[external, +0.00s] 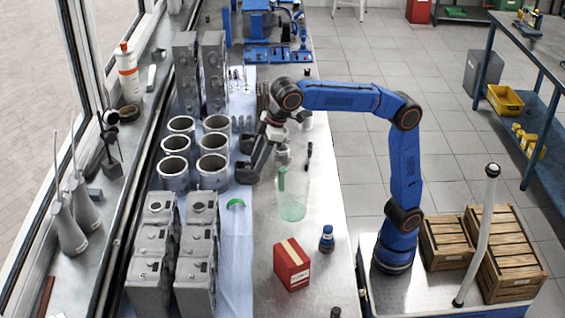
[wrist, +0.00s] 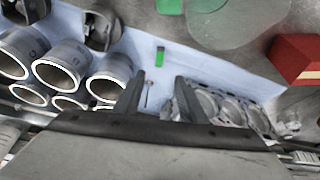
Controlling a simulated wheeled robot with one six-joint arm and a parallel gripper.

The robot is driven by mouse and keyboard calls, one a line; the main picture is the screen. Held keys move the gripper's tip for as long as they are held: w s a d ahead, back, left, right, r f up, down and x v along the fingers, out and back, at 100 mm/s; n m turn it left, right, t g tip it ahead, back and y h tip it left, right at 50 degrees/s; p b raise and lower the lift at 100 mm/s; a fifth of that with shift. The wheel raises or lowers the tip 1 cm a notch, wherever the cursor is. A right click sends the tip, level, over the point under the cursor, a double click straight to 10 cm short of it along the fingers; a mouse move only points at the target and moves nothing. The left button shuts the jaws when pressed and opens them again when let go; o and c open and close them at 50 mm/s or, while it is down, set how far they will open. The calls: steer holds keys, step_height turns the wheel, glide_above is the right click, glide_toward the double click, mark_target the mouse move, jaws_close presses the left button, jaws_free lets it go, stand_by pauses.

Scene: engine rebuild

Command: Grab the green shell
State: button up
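My gripper (external: 248,160) is above the right edge of the cloth, behind the shell in the external view. In the wrist view my gripper (wrist: 157,88) has its two dark fingers spread with nothing held between them.
Several metal cylinders (external: 176,172) stand left of my gripper. Grey engine blocks (external: 196,247) stand nearest the camera. A clear green-tinted jug (external: 293,208) stands right of the shell, with a red box (external: 292,265) and blue bottle (external: 327,240) nearby.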

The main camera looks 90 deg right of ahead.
glide_above(239, 200)
steer(key=s, duration=0.3)
steer(key=f, duration=1)
steer(key=shift+d+f, duration=0.3)
steer(key=shift+f, duration=0.1)
steer(key=shift+x, duration=2.55)
steer(key=shift+w+r, duration=0.1)
steer(key=shift+w, duration=0.1)
jaws_close()
